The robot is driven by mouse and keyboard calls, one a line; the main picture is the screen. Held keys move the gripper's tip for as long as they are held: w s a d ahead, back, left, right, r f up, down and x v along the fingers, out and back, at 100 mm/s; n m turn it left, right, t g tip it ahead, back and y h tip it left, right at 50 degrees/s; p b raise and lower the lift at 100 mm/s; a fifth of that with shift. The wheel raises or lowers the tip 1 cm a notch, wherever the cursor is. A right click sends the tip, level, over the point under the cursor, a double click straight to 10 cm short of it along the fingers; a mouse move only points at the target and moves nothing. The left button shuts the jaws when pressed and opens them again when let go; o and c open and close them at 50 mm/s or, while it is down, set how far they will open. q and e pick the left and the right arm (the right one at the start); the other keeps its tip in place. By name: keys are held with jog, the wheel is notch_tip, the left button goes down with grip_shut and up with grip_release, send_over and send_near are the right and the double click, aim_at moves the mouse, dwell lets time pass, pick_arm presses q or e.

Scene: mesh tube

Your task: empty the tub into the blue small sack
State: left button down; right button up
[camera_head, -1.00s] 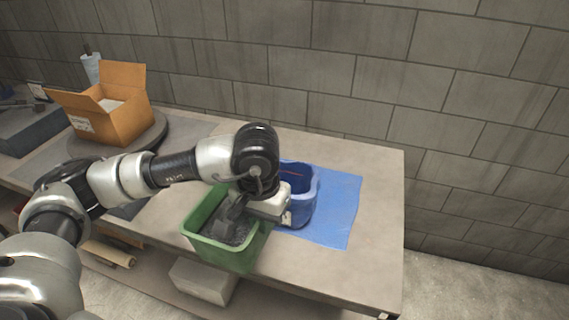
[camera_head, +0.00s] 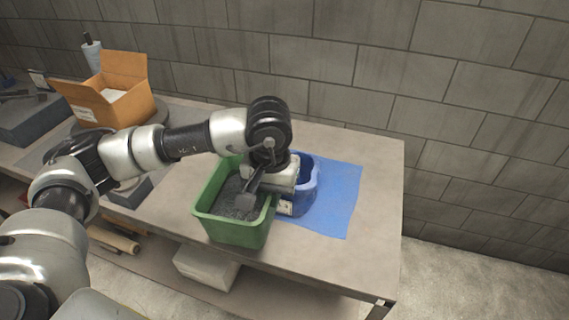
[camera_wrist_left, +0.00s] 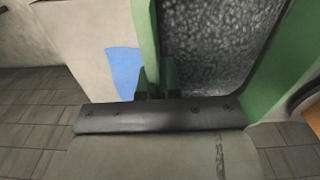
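The green tub (camera_head: 231,231) holds dark grey grains and hangs upright near the table's front edge; its height above the table is hard to tell. My left gripper (camera_head: 257,198) is shut on the tub's right wall, with one finger inside over the grains. The left wrist view shows the tub wall (camera_wrist_left: 146,35) between the dark fingers (camera_wrist_left: 157,88), with the grains to the right. The blue small sack (camera_head: 308,187) stands open on a blue mat (camera_head: 343,200), right of the tub, partly hidden by my gripper. My right gripper is not in view.
An open cardboard box (camera_head: 125,108) stands on a dark round plate at the back left. The table (camera_head: 375,215) is clear to the right of the mat. A block wall (camera_head: 430,100) runs behind the table. A pale block (camera_head: 207,266) lies below the tabletop.

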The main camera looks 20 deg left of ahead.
pick_arm(q)
jog(key=w+d+r+n, duration=0.2)
jog(key=w+n, duration=0.3)
jog(key=w, duration=0.3)
jog(key=w+d+r+n, duration=0.2)
jog(key=w+d+n, duration=0.1)
jog(key=w+n, duration=0.3)
jog(key=w+d+r+n, duration=0.2)
jog(key=w+n, duration=0.3)
jog(key=w, duration=0.5)
jog(key=shift+w+d+r+n+g, duration=0.15)
jog(key=shift+d+n+g, duration=0.15)
jog(key=shift+d, duration=0.25)
jog(key=shift+w, duration=0.15)
